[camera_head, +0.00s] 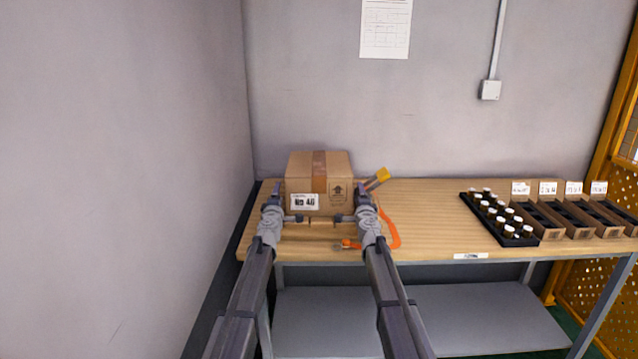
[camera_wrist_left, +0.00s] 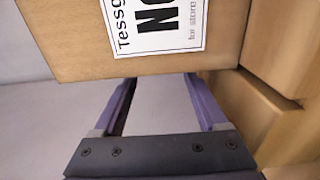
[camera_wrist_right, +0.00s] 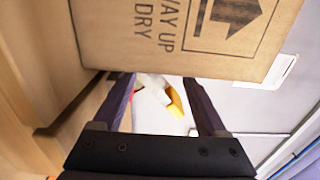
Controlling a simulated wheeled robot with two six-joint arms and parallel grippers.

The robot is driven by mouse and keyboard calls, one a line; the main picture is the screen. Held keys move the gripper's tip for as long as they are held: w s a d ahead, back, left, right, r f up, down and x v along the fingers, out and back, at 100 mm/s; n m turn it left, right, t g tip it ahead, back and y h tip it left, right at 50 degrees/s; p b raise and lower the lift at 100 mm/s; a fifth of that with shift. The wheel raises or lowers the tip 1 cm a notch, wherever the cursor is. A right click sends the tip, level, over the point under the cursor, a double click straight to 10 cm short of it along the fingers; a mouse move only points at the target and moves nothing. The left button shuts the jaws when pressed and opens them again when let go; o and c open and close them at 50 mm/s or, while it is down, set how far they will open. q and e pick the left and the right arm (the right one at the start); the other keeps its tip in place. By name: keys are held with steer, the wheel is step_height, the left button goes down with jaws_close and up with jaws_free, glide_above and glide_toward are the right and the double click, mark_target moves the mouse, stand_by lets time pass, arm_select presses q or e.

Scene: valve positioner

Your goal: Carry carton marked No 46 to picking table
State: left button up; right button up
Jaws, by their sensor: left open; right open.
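The brown carton (camera_head: 318,178), with a white label reading No 46, is over the left end of the wooden table (camera_head: 430,212). I cannot tell whether its underside touches the tabletop. My left gripper (camera_head: 274,192) is open at the carton's left side, and my right gripper (camera_head: 363,190) is open at its right side. The left wrist view shows the labelled face (camera_wrist_left: 160,45) close in front of the spread fingers. The right wrist view shows the face with an arrow and "way up" print (camera_wrist_right: 190,35). Fingertip contact is partly hidden.
A yellow-ended tool (camera_head: 382,175) and an orange strap (camera_head: 393,232) lie right of the carton. A black tray of white-capped bottles (camera_head: 497,218) and several open bins (camera_head: 572,217) fill the right end. The table's middle is clear. A wall stands close on the left.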

arm_select(q)
steer(key=shift+w+d, duration=0.2)
steer(key=shift+d, duration=0.2)
steer(key=shift+s+d, duration=0.1)
steer(key=shift+d, duration=0.25)
arm_select(e)
steer(key=shift+w+a, duration=0.1)
steer(key=shift+a, duration=0.6)
